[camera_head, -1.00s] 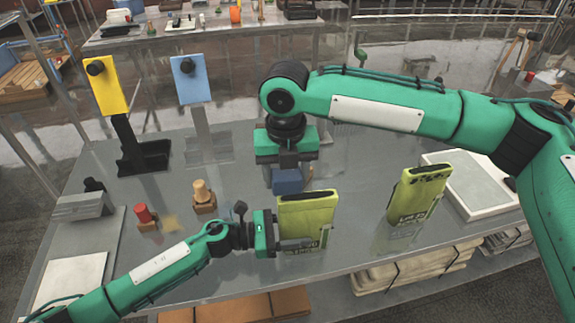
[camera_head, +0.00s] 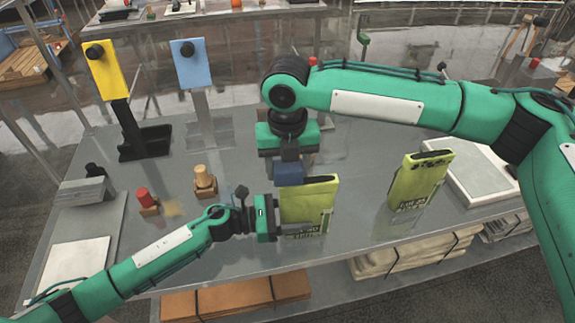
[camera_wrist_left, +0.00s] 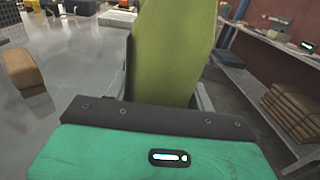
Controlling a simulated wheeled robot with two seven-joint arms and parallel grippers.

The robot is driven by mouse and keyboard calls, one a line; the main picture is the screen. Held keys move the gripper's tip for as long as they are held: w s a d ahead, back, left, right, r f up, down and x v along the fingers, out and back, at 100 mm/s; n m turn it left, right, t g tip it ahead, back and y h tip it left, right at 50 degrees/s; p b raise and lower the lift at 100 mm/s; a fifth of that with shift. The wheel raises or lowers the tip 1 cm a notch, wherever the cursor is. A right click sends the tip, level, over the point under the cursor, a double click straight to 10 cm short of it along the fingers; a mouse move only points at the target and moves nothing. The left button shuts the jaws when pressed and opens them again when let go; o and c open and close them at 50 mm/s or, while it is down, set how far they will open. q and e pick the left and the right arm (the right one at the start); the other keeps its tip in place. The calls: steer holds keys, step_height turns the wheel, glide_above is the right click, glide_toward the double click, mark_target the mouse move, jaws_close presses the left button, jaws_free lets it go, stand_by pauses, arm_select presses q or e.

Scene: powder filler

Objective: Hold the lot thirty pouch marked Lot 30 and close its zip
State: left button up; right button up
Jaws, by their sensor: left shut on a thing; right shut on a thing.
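A yellow-green pouch (camera_head: 306,212) stands upright at the middle front of the table, with dark print low on its face that I cannot read. My left gripper (camera_head: 277,218) is shut on its left side; the left wrist view shows the pouch (camera_wrist_left: 172,55) between the fingers. My right gripper (camera_head: 289,174), with blue fingertips, comes from above and is shut at the pouch's upper left corner, hiding that part of the top edge. A dark mark shows on the top edge to the right.
A white tray (camera_head: 482,178) lies at the right. A red-topped stamp (camera_head: 146,202) and a wooden-topped one (camera_head: 204,182) stand at the left. Yellow (camera_head: 109,72) and blue (camera_head: 190,70) panels on posts stand behind. Brown packs (camera_head: 240,297) lie below the front edge.

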mark_target(329, 177)
steer(key=shift+d+f, duration=0.1)
steer(key=shift+f, duration=0.45)
stand_by(1.0)
steer(key=shift+d, duration=0.1)
steer(key=shift+w+d, duration=0.25)
steer(key=shift+d, duration=0.7)
steer(key=shift+d+r, duration=0.1)
steer(key=shift+d, duration=0.05)
steer(key=shift+w+d, duration=0.3)
steer(key=shift+d, duration=0.6)
steer(key=shift+d, duration=0.1)
steer(key=shift+w+d, duration=0.2)
steer(key=shift+d, duration=0.85)
steer(key=shift+d, duration=0.2)
steer(key=shift+w+d, duration=0.3)
steer(key=shift+d, duration=0.6)
